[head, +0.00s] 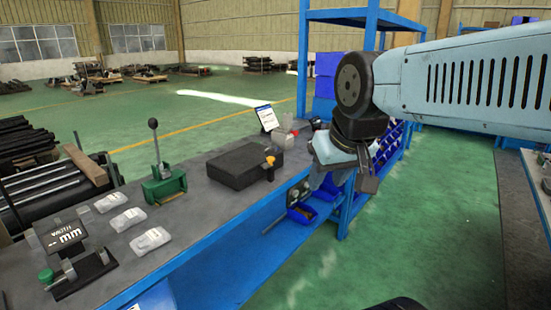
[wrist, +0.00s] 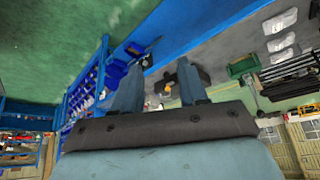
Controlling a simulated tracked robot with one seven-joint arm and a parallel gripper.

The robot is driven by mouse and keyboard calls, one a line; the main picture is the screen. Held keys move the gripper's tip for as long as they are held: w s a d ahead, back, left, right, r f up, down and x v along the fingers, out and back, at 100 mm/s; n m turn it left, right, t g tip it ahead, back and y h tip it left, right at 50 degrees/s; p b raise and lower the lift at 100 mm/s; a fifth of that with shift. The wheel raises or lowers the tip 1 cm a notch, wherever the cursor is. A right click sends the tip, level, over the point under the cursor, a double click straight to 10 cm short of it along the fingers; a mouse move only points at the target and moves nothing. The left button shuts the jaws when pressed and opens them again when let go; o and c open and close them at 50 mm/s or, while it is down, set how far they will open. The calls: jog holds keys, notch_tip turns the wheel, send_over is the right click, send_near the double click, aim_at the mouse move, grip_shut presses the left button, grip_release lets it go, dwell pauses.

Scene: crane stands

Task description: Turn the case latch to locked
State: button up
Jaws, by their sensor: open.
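The black case (head: 238,166) lies flat on the grey bench top, near the bench's front edge. Its latch, with an orange-yellow knob (head: 269,161), is on the case's right-hand side; whether it is locked cannot be told. My gripper (head: 343,182) hangs to the right of the case, apart from it and beyond the bench edge. In the wrist view my gripper (wrist: 160,74) has its two fingers spread with nothing held. The dark case (wrist: 173,77) and orange latch knob (wrist: 168,88) show beyond and between the fingers, partly hidden by the right finger.
A green lever press (head: 165,185) stands left of the case. Several clear packs (head: 128,219) and a gauge stand (head: 82,270) are further left. A tablet sign (head: 266,118) and bottles (head: 287,123) stand behind. A blue shelf rack (head: 343,205) with bins is close to my gripper.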

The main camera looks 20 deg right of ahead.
jog(key=shift+d, duration=0.15)
jog(key=shift+o, duration=1.2)
jog(key=shift+w, duration=0.1)
jog(key=shift+o, duration=0.2)
jog(key=shift+w+r+m, duration=0.1)
jog(key=shift+w+m, duration=0.15)
jog(key=shift+m, duration=0.05)
jog(key=w+f+m+g+y, duration=0.25)
jog(key=w+m+y, duration=0.2)
jog(key=w, duration=0.95)
jog(key=w+f+m+g+y, duration=0.2)
jog(key=w+m+g+y, duration=0.3)
jog(key=w, duration=0.8)
jog(key=m+t+y, duration=0.5)
jog(key=m+y, duration=0.3)
jog(key=m, duration=0.2)
send_near(271, 158)
jog(key=a, duration=0.3)
jog(key=w+a, duration=0.1)
jog(key=a, duration=0.2)
jog(key=w+a, duration=0.1)
jog(key=a, duration=0.3)
jog(key=shift+f, duration=0.2)
jog(key=shift+d, duration=0.1)
